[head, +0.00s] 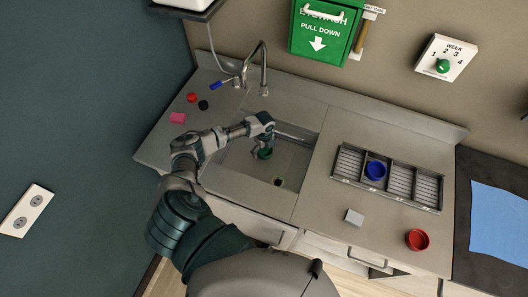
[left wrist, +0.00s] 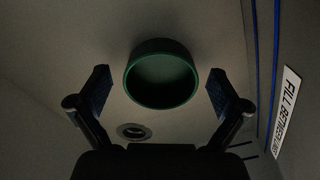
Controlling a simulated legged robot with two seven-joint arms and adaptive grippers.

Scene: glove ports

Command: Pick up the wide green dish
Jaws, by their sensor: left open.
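The wide green dish (head: 265,154) sits in the sink basin, partly hidden by my left gripper in the head view. In the left wrist view the round green dish (left wrist: 162,82) shows whole, with its opening facing the camera. My left gripper (head: 263,142) reaches down into the sink over the dish. Its two fingers (left wrist: 160,92) are open, one on each side of the dish, with a gap between each finger and the rim in the picture. Whether the fingertips are level with the dish is unclear. My right gripper is not in view.
The sink (head: 238,165) has walls around the dish and a drain (left wrist: 132,131). A tap (head: 263,70) stands behind.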

